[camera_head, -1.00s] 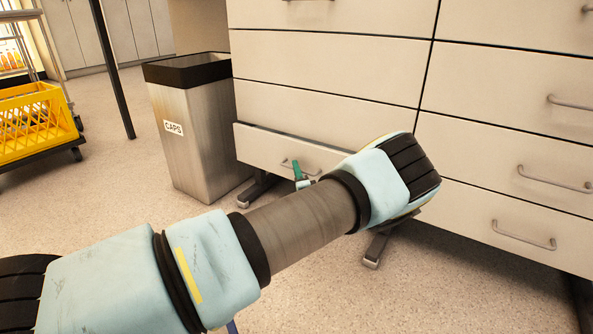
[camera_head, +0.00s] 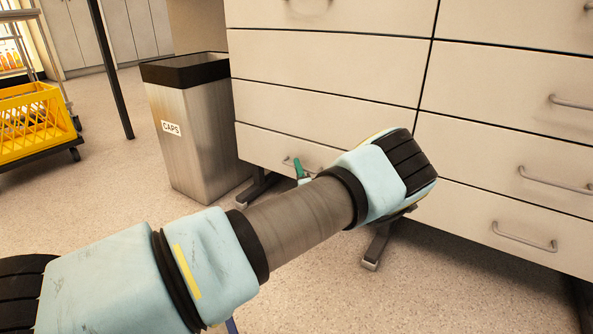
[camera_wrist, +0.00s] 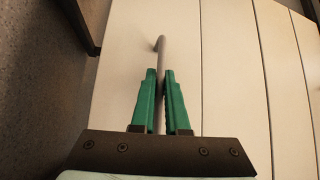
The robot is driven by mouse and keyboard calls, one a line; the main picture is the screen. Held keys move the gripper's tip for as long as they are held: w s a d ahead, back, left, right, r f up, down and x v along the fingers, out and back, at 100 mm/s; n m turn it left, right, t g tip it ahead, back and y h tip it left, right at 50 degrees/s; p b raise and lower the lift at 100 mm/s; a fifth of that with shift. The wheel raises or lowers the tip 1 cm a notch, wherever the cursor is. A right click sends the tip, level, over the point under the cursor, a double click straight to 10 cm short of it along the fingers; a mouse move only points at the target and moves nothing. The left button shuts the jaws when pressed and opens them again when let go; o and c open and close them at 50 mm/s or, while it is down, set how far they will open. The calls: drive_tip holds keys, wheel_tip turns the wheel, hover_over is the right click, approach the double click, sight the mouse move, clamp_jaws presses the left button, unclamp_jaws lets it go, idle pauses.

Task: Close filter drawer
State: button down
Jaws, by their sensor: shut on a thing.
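The filter drawer is most likely the bottom-left drawer (camera_head: 258,146), a cream panel low in the cabinet. Its front looks about level with the drawer above, though my arm hides its right part. Its grey bar handle (camera_head: 287,160) shows in the head view, and the handle also shows in the wrist view (camera_wrist: 161,48). My gripper (camera_head: 299,170) is at this handle, mostly hidden behind my arm in the head view. In the wrist view the green fingers (camera_wrist: 161,78) are shut on the handle, one on each side, against the pale drawer front (camera_wrist: 120,60).
A metal bin (camera_head: 190,135) marked CAPS stands left of the cabinet. A yellow crate (camera_head: 35,125) on a wheeled base is at the far left. More closed drawers (camera_head: 490,140) are on the right. Cabinet feet (camera_head: 375,245) stand on the speckled floor, which is clear around the bin.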

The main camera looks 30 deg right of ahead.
drive_tip(key=shift+w+d, duration=0.25)
drive_tip(key=shift+d, duration=0.35)
drive_tip(key=c, duration=0.9)
unclamp_jaws()
drive_tip(key=shift+p+v, duration=2.1)
drive_tip(key=shift+v, duration=3.3)
drive_tip(key=shift+a, duration=0.15)
